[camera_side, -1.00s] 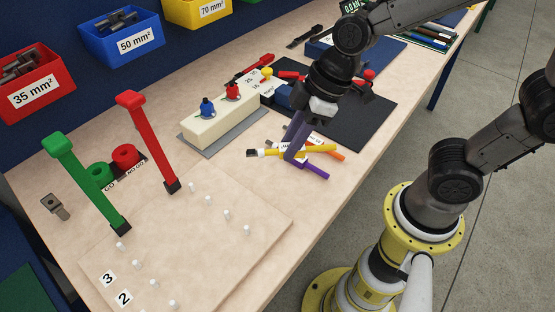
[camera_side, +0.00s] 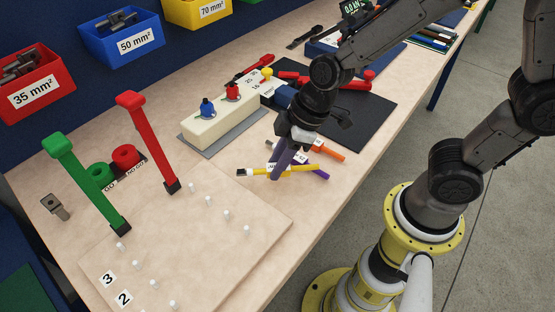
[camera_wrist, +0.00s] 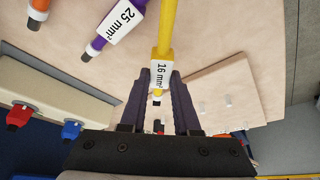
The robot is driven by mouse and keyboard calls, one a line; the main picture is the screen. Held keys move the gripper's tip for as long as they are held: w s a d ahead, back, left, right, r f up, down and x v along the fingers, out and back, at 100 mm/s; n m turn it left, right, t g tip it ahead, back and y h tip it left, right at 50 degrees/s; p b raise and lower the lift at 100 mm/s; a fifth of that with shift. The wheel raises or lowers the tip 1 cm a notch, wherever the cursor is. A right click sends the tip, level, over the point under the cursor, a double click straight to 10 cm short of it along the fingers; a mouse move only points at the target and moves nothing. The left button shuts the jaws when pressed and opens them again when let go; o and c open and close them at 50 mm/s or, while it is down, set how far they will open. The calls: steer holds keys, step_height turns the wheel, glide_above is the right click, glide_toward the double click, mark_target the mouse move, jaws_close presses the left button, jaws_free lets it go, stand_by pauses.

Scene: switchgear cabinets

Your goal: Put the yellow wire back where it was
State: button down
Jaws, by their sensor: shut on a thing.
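The yellow wire (camera_side: 290,168) has a white label and a dark end; its label reads 16 mm² in the wrist view (camera_wrist: 163,72). My gripper (camera_side: 278,172) points down and is shut on the yellow wire near its label. In the wrist view the wire lies between the two fingers (camera_wrist: 160,95) and runs up out of the picture. A purple wire (camera_side: 312,171) labelled 25 mm² in the wrist view (camera_wrist: 118,22) and an orange wire (camera_side: 330,150) lie beside it. Whether the yellow wire touches the table is hard to tell.
A cream block (camera_side: 222,120) with blue and red knobs stands behind on a grey plate. A pegboard (camera_side: 190,250) with white pegs lies at front left. Red (camera_side: 148,140) and green (camera_side: 88,185) upright handles stand at left. A black mat (camera_side: 355,120) lies behind right.

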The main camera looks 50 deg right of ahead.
steer(key=shift+f, duration=0.35)
steer(key=c, duration=0.6)
jaws_free()
steer(key=shift+c, duration=0.2)
steer(key=shift+r, duration=0.35)
steer(key=v, duration=1.2)
steer(key=s+d+r+m+t+h, duration=0.2)
steer(key=s+d+m+h, duration=0.1)
steer(key=s+d+m, duration=0.6)
steer(key=shift+s+d+r, duration=0.15)
steer(key=shift+s+d, duration=0.05)
steer(key=shift+d, duration=0.5)
